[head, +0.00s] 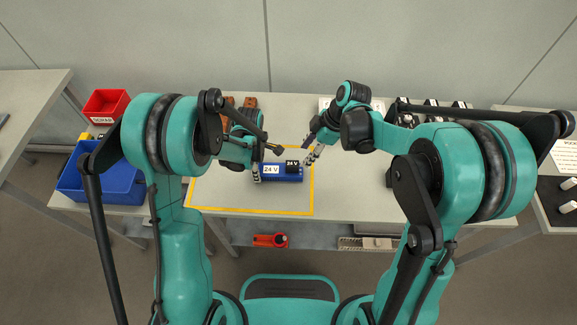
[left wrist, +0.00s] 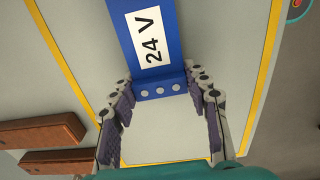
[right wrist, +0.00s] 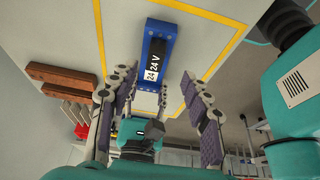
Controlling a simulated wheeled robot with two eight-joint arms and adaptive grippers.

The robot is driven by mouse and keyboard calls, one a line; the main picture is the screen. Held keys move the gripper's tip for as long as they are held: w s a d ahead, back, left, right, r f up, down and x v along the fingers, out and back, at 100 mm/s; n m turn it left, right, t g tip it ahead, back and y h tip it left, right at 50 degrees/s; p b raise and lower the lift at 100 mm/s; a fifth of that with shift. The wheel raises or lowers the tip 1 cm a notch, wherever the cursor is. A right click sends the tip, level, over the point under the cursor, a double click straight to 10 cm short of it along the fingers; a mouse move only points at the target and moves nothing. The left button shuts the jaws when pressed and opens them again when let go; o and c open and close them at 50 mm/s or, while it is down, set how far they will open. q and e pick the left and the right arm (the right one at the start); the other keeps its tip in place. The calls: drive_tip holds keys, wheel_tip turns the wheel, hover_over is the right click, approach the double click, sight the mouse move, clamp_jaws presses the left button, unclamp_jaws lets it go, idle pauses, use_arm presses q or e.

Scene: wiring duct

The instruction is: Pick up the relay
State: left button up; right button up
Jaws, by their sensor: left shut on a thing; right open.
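The relay (head: 292,168) is a small black block with a white 24 V label. It sits on the right part of a blue base (head: 268,180), which has its own 24 V label. In the right wrist view the black relay (right wrist: 164,50) lies along the blue base. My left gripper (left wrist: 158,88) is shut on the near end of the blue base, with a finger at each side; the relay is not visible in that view. My right gripper (right wrist: 160,75) is open and empty, its fingers spread, a little to the right of the relay in the head view.
A yellow outline (head: 250,213) on the table surrounds the blue base. A blue bin (head: 118,189) and a red bin (head: 104,104) are at the left. Brown blocks (head: 250,102) lie behind my left gripper. The table between the base and my right arm is clear.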

sight(296, 163)
drive_tip(key=x, duration=0.3)
drive_tip(key=shift+a+f, duration=0.1)
drive_tip(key=shift+f, duration=0.05)
drive_tip(key=shift+w+x, duration=0.15)
drive_tip(key=shift+x, duration=1.15)
drive_tip(key=shift+w+x, duration=0.15)
drive_tip(key=shift+x, duration=1.15)
clamp_jaws()
